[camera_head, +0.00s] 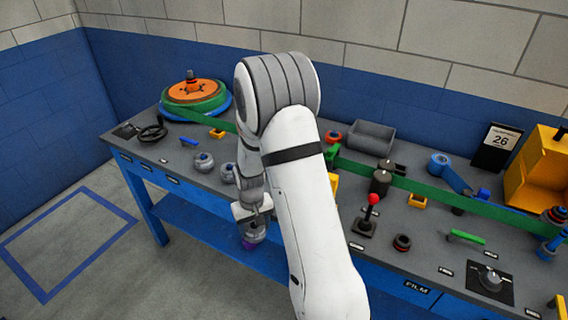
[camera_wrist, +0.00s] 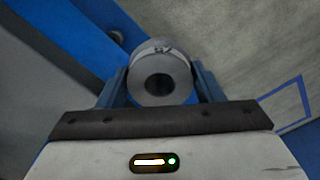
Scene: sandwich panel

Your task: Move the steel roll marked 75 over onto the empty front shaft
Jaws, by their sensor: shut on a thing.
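A grey steel roll (camera_wrist: 168,62) sits between the two blue fingers of my gripper (camera_wrist: 163,82) in the wrist view. Its dark round bore faces the camera, and an upside-down mark that looks like 75 shows on its rim. My gripper is shut on this roll. In the head view my gripper (camera_head: 250,236) hangs near the bench's front edge, left of my forearm; the held roll is hard to make out there. Two other grey rolls, one left (camera_head: 204,161) and one nearer my wrist (camera_head: 227,173), rest on the bench. I cannot pick out the empty front shaft; my arm hides part of the bench.
A grey bin (camera_head: 370,138) stands behind. Open floor lies left of the bench.

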